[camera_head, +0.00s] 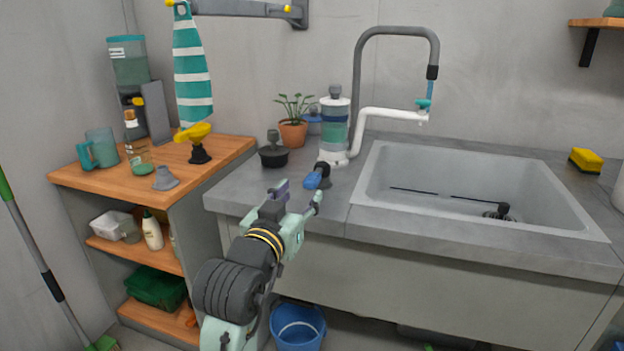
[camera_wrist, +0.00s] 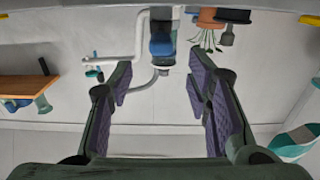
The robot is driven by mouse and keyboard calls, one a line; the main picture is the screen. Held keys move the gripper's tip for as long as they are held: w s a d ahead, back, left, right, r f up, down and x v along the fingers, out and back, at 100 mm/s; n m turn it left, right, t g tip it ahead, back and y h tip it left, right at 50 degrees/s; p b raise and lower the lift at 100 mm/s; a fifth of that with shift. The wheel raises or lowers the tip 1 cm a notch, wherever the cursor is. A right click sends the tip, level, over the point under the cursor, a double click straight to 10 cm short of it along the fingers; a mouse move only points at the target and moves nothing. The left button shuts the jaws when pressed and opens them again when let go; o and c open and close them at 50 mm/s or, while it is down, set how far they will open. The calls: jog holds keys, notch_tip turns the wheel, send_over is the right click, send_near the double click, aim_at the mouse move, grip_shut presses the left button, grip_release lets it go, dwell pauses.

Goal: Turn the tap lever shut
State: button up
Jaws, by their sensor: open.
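In the upside-down wrist view, the blue handle (camera_wrist: 161,30) shows beyond the gap between the spread fingers (camera_wrist: 161,75). I cannot tell whether either finger touches it. A white pipe (camera_head: 385,113) runs from the cylinder to a spout with a small teal piece (camera_head: 423,104).
The sink (camera_head: 366,205) lies to the right, under a grey gooseneck tap (camera_head: 394,31). A potted plant (camera_head: 293,134) and a dark pot (camera_head: 273,157) stand left of the cylinder. A wooden shelf unit (camera_head: 85,178) holds bottles on the left. A blue bucket (camera_head: 298,330) stands below.

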aim_at(308, 182)
jog(key=p+x, duration=0.1)
jog(key=x, duration=0.8)
jog(key=shift+c, duration=0.2)
jog(key=shift+a, duration=0.1)
grip_shut()
dwell(0.4)
